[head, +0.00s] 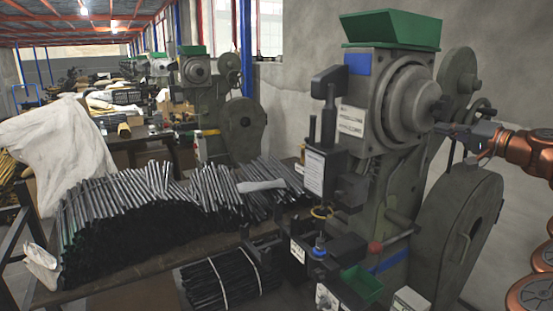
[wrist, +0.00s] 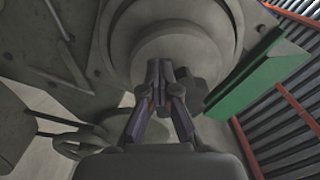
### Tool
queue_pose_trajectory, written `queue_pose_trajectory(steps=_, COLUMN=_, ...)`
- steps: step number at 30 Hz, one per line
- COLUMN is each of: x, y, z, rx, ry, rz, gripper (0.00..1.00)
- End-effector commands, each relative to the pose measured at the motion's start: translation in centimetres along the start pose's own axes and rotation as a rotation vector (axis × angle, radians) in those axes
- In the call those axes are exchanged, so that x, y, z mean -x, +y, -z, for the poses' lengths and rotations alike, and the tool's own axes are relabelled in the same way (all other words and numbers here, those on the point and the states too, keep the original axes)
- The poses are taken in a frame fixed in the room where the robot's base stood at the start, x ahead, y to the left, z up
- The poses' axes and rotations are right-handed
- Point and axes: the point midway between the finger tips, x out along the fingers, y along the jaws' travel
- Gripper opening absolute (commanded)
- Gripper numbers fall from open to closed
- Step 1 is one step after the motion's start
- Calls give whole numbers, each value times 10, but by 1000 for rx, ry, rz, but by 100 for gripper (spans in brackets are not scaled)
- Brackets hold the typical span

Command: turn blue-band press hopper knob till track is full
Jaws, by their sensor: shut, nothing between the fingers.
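The press with a blue band (head: 390,262) stands at the right of the head view, with a blue square plate (head: 357,63) near its top. A green hopper tray (head: 393,32) sits on it; its side also shows in the wrist view (wrist: 250,82). The round stepped hopper housing (head: 408,98) faces my arm. My gripper (head: 438,127) is at this housing. In the wrist view its fingertips (wrist: 158,66) are together and empty, in front of the housing (wrist: 178,40). A small dark block (wrist: 190,88), perhaps the knob, is just right of the fingers. The track's fill cannot be made out.
A large flywheel (head: 462,235) stands below my arm. A bench with bundles of dark rods (head: 150,205) lies to the left. A red-knobbed lever (head: 376,247) and a small green tray (head: 362,283) are low on the press. More presses (head: 197,70) stand behind.

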Motion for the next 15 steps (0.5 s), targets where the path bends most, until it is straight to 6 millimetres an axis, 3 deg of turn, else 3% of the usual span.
queue_pose_trajectory(steps=15, x=5, y=-2, z=4, rx=3, ry=23, rz=5, gripper=0)
